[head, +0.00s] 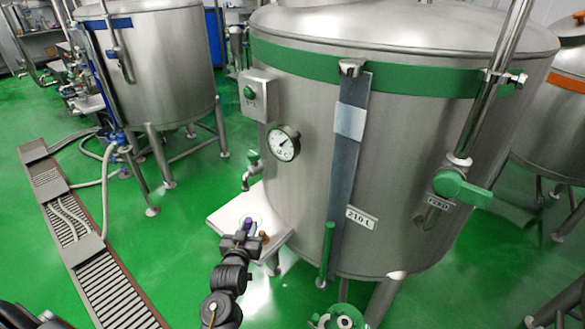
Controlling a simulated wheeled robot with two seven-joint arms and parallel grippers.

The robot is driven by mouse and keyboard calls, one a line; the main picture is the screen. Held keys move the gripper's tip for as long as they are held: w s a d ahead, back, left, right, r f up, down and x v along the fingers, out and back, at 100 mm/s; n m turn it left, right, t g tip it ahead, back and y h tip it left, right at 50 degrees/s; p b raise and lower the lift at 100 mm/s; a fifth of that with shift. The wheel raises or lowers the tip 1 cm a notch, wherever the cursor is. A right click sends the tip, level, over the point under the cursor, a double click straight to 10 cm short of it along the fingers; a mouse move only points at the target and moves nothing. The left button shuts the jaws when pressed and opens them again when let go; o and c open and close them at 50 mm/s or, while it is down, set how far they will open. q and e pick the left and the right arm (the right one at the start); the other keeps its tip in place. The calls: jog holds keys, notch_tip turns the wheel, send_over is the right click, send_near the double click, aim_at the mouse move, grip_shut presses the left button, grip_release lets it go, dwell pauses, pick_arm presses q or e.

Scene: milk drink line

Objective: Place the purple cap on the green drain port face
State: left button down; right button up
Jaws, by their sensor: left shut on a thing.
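The purple cap (247,223) is small and shows just beyond the fingertips of my left gripper (243,236). The gripper is shut on it, over the pale side shelf of the large green-banded tank. Whether the cap still touches the shelf is unclear. A green round fitting (343,316) with metal parts shows under the tank at the bottom edge. It may be the drain port; its face is partly cut off by the frame. My right gripper does not show.
A small brown thing (264,236) stands on the shelf (222,214) beside my gripper. The large tank (310,150) carries a gauge (284,144), a tap (250,179) and a green upright handle (327,250). A floor grate (110,285) runs at left.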

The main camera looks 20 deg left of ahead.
pick_arm(q)
jog(key=shift+f, duration=0.35)
jog(key=s+d+r+m+h+b, duration=0.1)
jog(key=s+d+r+h, duration=0.1)
jog(key=s+d+r, duration=0.2)
jog(key=s+d+r+m+h+b, duration=0.2)
jog(key=s+d+r, duration=0.2)
jog(key=d+r, duration=0.4)
notch_tip(320, 180, up, 4)
jog(key=shift+d+f+t+b, duration=0.15)
jog(key=shift+t+b, duration=0.15)
jog(key=shift+s, duration=0.1)
